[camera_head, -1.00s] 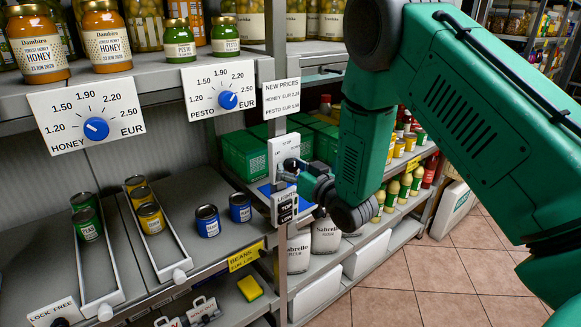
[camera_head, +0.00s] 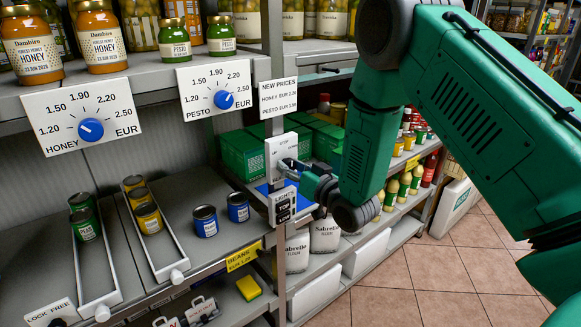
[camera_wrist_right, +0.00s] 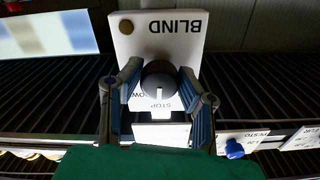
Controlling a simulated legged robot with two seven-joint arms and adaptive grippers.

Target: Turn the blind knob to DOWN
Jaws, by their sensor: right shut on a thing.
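The white blind plate (camera_head: 280,150) is fixed to the shelf post, above the LIGHTS plate. In the right wrist view the plate (camera_wrist_right: 190,45) shows upside down, with BLIND lettering and a STOP label. The dark round blind knob (camera_wrist_right: 157,78) sits between the fingers of my right gripper (camera_wrist_right: 160,85). Its white mark lies toward STOP. Another label beside the knob is partly covered by a finger. In the head view my right gripper (camera_head: 292,170) is shut on the knob, and its fingers hide most of it. My left gripper is not in view.
The LIGHTS switch (camera_head: 282,207) is right below the gripper. A price sign (camera_head: 278,97) hangs above. Blue PESTO (camera_head: 223,100) and HONEY (camera_head: 91,129) dials are on the upper shelf edge. Cans (camera_head: 205,220) stand on the lower shelf.

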